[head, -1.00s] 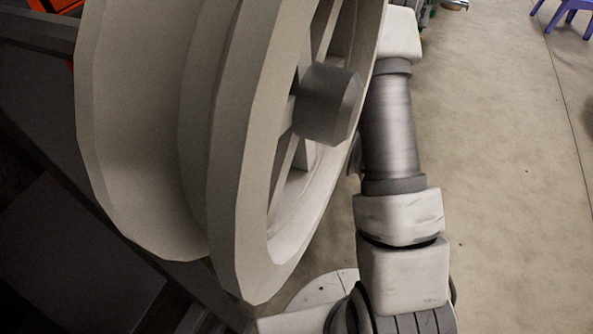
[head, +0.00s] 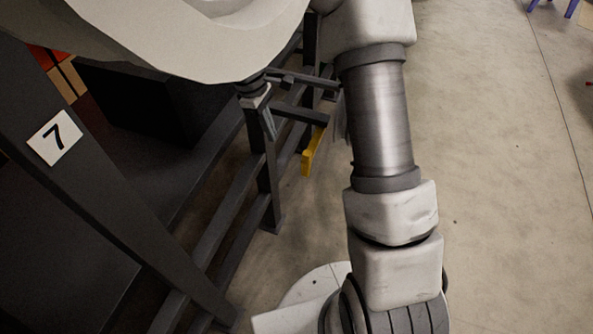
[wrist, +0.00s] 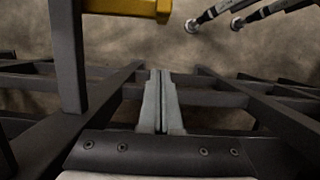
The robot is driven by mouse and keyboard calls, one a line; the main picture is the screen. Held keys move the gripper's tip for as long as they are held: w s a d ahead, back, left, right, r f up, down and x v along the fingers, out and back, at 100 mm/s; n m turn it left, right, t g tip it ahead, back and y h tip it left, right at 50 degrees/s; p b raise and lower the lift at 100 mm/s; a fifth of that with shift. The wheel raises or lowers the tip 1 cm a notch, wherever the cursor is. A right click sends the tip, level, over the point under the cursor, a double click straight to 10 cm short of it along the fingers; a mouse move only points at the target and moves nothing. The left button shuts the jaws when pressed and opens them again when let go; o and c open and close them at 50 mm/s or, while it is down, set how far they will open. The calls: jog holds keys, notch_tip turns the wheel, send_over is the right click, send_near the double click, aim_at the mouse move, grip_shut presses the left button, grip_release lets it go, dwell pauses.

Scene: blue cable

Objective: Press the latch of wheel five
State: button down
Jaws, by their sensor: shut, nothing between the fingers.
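A yellow bar also shows at the top of the wrist view (wrist: 128,7), left of and beyond my fingers. My gripper (wrist: 161,73) is shut and empty in the wrist view, among dark bars.
A dark frame (head: 215,250) with rails and posts stands at left. A white plate marked 7 (head: 54,137) is on its beam. Dark rods with round metal ends (wrist: 191,25) show at the wrist view's top right. Concrete floor (head: 490,200) on the right is mostly clear.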

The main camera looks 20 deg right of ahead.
aim_at(314, 145)
jog(key=shift+a, duration=0.1)
dwell(0.4)
jog(key=s+d+f+b, duration=0.3)
jog(key=d+f, duration=0.2)
jog(key=f, duration=0.4)
jog(key=shift+s+f, duration=0.3)
jog(key=shift+s, duration=0.1)
jog(key=shift+d, duration=0.15)
jog(key=shift+s+d+n, duration=0.65)
jog(key=shift+n, duration=0.15)
